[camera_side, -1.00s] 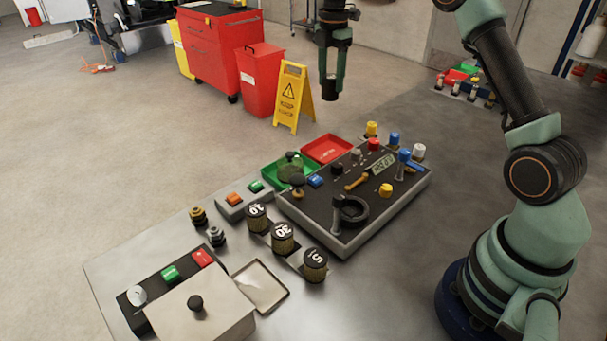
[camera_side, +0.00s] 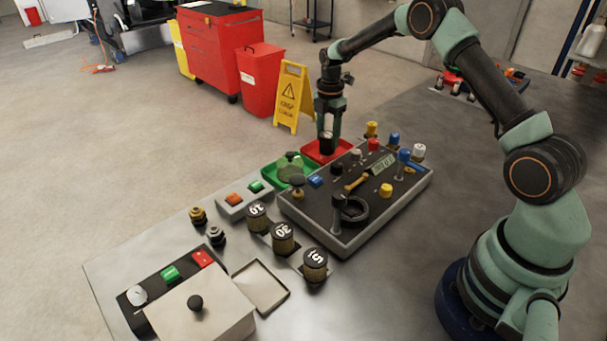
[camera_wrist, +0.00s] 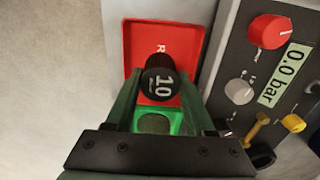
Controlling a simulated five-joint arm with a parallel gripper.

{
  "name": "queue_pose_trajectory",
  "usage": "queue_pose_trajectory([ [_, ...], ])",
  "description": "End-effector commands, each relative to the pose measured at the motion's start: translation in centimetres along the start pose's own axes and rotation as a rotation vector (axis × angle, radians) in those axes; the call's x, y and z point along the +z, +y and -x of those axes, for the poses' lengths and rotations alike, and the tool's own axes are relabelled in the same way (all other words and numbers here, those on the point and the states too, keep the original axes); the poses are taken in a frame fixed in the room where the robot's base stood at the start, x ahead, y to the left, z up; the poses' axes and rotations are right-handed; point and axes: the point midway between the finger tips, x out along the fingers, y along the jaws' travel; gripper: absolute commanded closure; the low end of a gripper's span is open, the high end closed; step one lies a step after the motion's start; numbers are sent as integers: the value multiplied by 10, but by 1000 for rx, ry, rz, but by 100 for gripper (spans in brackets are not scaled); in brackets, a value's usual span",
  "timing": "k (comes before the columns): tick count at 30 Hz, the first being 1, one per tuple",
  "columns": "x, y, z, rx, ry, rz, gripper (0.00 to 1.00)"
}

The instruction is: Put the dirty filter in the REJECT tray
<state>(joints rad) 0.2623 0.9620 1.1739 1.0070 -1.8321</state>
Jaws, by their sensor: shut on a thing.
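My gripper (camera_side: 328,138) is shut on a dark cylindrical filter (camera_side: 326,146) and holds it upright over the red tray (camera_side: 312,149). In the wrist view the filter's black cap (camera_wrist: 158,88) reads "10" between the two fingers. The red tray (camera_wrist: 148,38), with a partly hidden white label, lies around and behind it. I cannot tell whether the filter's bottom touches the tray floor. The fingers and filter hide part of the tray in the side view.
A green tray (camera_side: 276,170) adjoins the red one. The control panel (camera_side: 322,218), with knobs, stands close on the right. Several numbered filters (camera_side: 283,238) stand in front. A lidded box (camera_side: 215,312) is at the near edge. Floor is open left of the trays.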

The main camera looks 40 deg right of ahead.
Motion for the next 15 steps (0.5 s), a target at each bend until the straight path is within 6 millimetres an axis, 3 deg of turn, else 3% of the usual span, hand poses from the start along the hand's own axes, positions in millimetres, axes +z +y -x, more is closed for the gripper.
queue_pose_trajectory([
  [13,0,0,-10,1,0,0,100],
  [14,0,0,-10,1,0,0,42],
  [15,0,0,-10,2,0,0,26],
])
